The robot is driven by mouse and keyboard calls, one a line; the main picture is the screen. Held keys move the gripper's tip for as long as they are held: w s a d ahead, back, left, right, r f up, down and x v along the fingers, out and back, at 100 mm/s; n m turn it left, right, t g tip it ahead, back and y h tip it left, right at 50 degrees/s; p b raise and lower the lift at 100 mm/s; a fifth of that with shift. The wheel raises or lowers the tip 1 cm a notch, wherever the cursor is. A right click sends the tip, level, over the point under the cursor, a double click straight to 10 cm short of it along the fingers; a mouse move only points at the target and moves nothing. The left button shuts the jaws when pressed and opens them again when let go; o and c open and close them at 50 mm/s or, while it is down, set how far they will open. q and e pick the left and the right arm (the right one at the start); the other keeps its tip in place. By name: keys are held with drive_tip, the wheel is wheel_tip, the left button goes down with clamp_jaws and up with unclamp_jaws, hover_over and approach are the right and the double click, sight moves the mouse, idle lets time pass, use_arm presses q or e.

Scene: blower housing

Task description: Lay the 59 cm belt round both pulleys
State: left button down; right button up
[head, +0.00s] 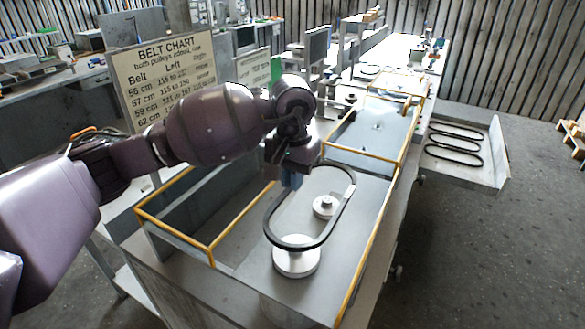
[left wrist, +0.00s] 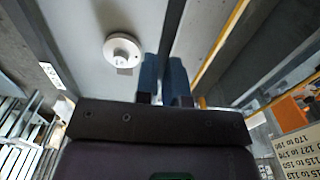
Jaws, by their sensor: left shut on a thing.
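A black belt (head: 291,246) hangs as a long loop over the grey housing plate. My left gripper (head: 291,180) is shut on the left side of the belt; in the left wrist view the belt (left wrist: 172,35) runs between its blue fingers (left wrist: 164,75). The near, larger pulley (head: 297,262) lies under the loop's near end. The smaller pulley (head: 325,207) shows inside the loop; a pulley (left wrist: 122,50) also shows left of the fingers in the left wrist view. The belt looks raised above the pulleys; I cannot tell whether it touches either. My right gripper is out of view.
Yellow-edged walls (head: 222,250) border the open bay left of the plate. A side tray (head: 490,165) at right holds several spare black belts (head: 455,145). A belt chart (head: 165,75) stands behind my left arm. A second grey panel (head: 375,125) lies beyond the plate.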

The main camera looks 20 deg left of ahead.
use_arm(q)
wheel_tip(320, 180, down, 4)
drive_tip(key=shift+f+b, duration=0.15)
drive_tip(key=shift+b, duration=0.15)
drive_tip(key=shift+f+b, duration=0.85)
drive_tip(key=shift+f, duration=0.55)
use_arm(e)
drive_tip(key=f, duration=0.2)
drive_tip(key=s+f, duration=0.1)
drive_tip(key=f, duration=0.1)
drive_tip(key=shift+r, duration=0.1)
use_arm(q)
drive_tip(key=shift+b, duration=0.3)
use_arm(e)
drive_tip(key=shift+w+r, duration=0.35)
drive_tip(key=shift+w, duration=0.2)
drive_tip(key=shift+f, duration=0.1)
